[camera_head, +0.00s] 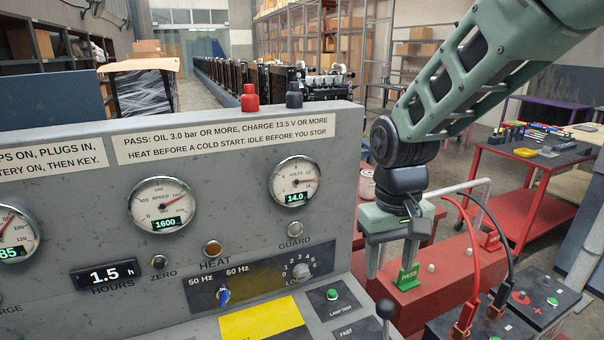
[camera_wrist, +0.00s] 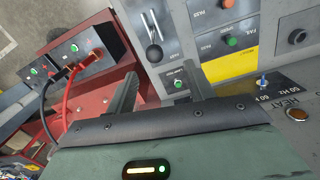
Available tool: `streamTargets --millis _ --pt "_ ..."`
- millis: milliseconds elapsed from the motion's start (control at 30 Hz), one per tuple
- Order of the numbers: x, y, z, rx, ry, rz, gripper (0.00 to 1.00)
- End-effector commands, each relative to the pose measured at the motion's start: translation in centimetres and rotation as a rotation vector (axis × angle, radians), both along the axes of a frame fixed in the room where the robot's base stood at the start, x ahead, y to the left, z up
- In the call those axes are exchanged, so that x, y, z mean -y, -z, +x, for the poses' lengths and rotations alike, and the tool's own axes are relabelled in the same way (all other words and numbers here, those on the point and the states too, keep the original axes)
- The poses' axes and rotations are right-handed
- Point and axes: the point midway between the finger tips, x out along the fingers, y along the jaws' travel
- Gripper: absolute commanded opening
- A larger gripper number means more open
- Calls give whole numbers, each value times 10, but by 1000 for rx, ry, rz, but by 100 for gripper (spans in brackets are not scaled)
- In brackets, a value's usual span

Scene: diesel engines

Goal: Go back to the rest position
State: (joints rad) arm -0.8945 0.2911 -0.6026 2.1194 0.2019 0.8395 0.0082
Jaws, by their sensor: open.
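My gripper (camera_head: 390,268) hangs from my green arm at the right of the head view, pointing down beside the grey test panel (camera_head: 90,215). In the wrist view my gripper (camera_wrist: 162,88) shows two dark fingers spread apart with nothing between them. A green PASS tag (camera_head: 408,277) is seen by the lower end of the right finger, over the red housing (camera_head: 430,295). I cannot tell whether the finger touches it.
Red and black cables clip onto a terminal box (camera_head: 535,298) at the right. A black-knobbed lever (camera_head: 386,309) rises from the panel's desk near my gripper. A red tool cart (camera_head: 520,185) stands behind. A row of engines (camera_head: 290,80) recedes along the aisle.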

Motion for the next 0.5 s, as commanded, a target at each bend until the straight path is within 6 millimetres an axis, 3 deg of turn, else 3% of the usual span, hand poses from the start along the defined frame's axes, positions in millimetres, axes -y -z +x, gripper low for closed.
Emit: streamTargets --millis 300,500 --pt "-41 35 -104 -23 -256 122 53" --pt "-47 49 -161 18 -422 118 53"
